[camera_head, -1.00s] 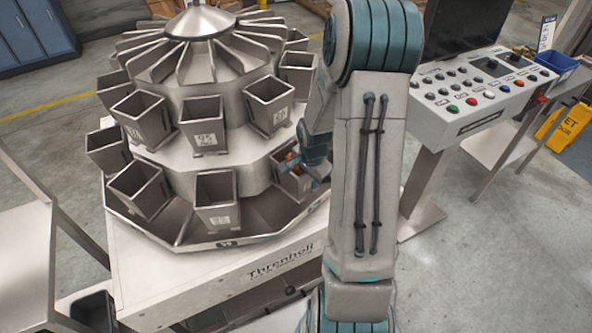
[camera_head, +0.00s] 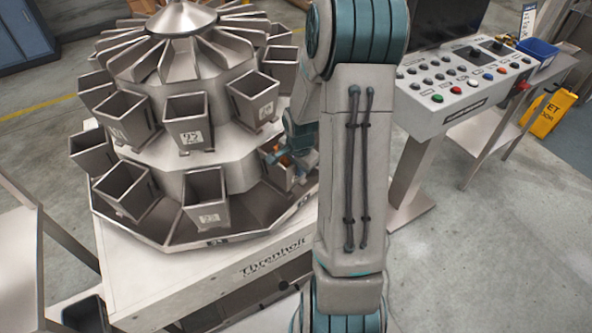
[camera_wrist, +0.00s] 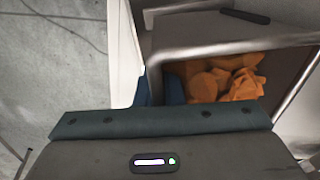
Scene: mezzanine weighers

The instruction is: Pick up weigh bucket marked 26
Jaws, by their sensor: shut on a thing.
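A grey metal weigh bucket (camera_head: 299,183) sits at the lower right of the weigher, partly hidden behind my arm. Its number does not show. In the wrist view the bucket (camera_wrist: 186,54) is open-topped, with orange pieces (camera_wrist: 222,83) inside. My gripper (camera_head: 279,155) is at its rim, shut on its wall; one blue finger (camera_wrist: 173,90) reaches inside. Other buckets carry white labels: an upper front one (camera_head: 190,112), a lower front one (camera_head: 205,192) and an upper right one (camera_head: 254,90). I cannot read 26 on any of them for certain.
The round weigher (camera_head: 184,18) stands on a white base marked Threnholt (camera_head: 230,280). A control console (camera_head: 460,85) stands close on the right, with a blue bin (camera_head: 538,53) and yellow floor sign (camera_head: 549,112) beyond. The floor at lower right is clear.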

